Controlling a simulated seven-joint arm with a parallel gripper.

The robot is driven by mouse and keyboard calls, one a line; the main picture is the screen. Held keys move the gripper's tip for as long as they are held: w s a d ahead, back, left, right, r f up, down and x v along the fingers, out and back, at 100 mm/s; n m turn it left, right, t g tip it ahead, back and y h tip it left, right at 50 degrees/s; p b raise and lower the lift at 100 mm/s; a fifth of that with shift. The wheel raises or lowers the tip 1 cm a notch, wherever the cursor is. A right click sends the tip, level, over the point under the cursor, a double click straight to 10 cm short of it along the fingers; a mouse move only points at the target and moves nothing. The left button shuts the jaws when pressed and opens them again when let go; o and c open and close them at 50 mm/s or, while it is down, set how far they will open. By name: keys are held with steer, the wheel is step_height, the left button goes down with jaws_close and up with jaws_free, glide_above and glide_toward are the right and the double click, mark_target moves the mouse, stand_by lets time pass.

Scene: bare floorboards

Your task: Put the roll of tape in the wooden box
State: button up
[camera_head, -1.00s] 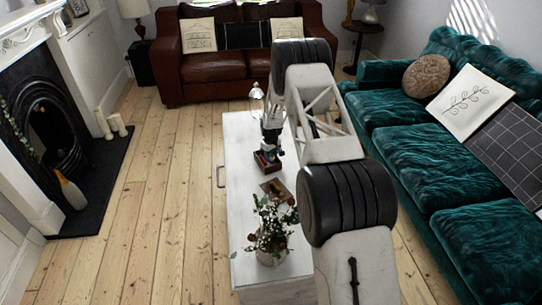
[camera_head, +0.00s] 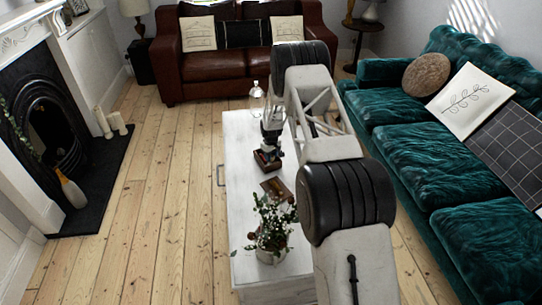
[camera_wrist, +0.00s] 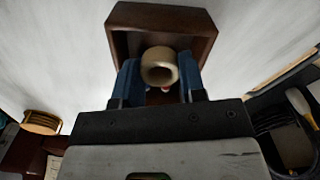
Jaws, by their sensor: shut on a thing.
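The roll of tape (camera_wrist: 160,66) is cream-coloured with an open centre, and sits between the blue fingers of my gripper (camera_wrist: 160,84) in the wrist view. My gripper is shut on it. The wooden box (camera_wrist: 119,40) is dark brown and open, and lies beyond and around the tape in that view. The tape covers part of the box's inside; I cannot tell whether it touches the bottom. In the head view my gripper (camera_head: 270,146) is small and points down over the wooden box (camera_head: 266,164) on the white table. The tape cannot be made out there.
The long white table (camera_head: 240,190) also bears a clear bottle (camera_head: 257,100) at the back, a flat brown object (camera_head: 277,188) nearer than the box, and a potted plant (camera_head: 270,232) at the near end. A green sofa (camera_head: 440,160) stands right; bare floor lies left.

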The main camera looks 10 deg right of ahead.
steer(key=shift+f, duration=1.5)
steer(key=o, duration=1)
steer(key=shift+r, duration=0.15)
steer(key=shift+r, duration=3.85)
